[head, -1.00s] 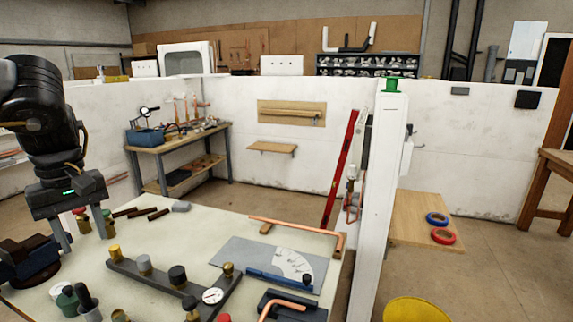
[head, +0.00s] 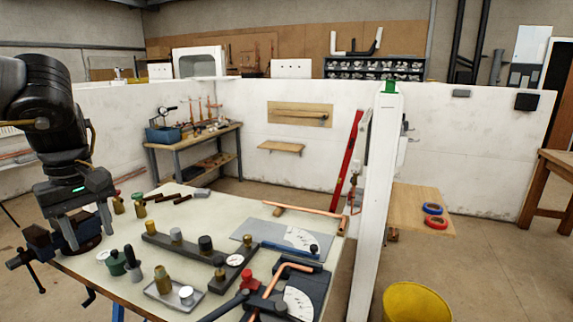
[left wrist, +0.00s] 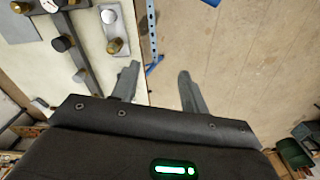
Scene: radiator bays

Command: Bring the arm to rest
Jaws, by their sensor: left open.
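My left arm comes in from the left in the head view. In the left wrist view the open fingers (left wrist: 158,90) show at the bench edge, with bare floor under the right finger. My right gripper is not seen in either view.
A yellow bucket (head: 412,302) stands on the floor.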

